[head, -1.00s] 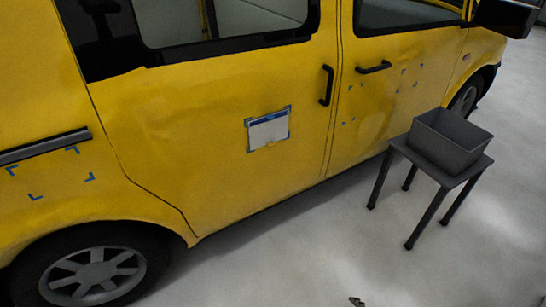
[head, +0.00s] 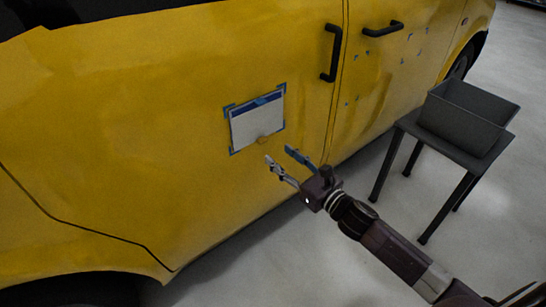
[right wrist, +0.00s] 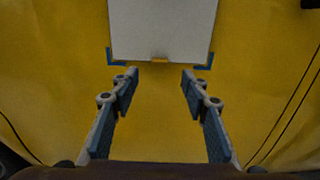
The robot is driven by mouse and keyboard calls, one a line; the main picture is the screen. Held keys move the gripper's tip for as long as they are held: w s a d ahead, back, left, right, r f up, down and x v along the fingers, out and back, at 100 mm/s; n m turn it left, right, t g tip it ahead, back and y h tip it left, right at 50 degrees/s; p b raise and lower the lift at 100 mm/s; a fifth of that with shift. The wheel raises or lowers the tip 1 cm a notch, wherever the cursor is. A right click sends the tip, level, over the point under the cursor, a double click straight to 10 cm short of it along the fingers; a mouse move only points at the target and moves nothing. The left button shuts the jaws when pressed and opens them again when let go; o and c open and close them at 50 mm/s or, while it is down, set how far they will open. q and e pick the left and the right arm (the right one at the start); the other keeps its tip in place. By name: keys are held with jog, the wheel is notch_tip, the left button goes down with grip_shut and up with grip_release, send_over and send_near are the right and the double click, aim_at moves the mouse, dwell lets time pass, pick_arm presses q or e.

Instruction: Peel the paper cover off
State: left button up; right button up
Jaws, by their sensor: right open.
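A white paper cover (head: 254,124) lies flat on the yellow van door, with a blue strip (head: 255,105) along its top and blue corner marks around it. A small tan tab (head: 263,140) shows at its lower edge, and also in the right wrist view (right wrist: 160,60). My right gripper (head: 279,155) is open and empty, just below and to the right of the cover's lower edge. In the right wrist view its two fingers (right wrist: 160,78) are spread to either side below the tab, apart from it. My left gripper is not in view.
The yellow van (head: 150,110) fills the left and middle, with black door handles (head: 331,53) right of the cover. A grey bin (head: 465,118) stands on a small dark table (head: 455,150) at the right. The pale floor (head: 330,255) is open in front.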

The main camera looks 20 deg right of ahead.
aim_at(262, 126)
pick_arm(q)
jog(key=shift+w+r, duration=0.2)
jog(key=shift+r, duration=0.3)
pick_arm(e)
jog(key=x, duration=0.7)
jog(key=shift+w+a, duration=0.1)
jog(key=shift+r, duration=0.1)
grip_shut()
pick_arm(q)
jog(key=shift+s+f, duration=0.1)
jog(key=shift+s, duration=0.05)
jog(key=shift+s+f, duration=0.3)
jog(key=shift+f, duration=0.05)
pick_arm(e)
jog(key=shift+s, duration=0.5)
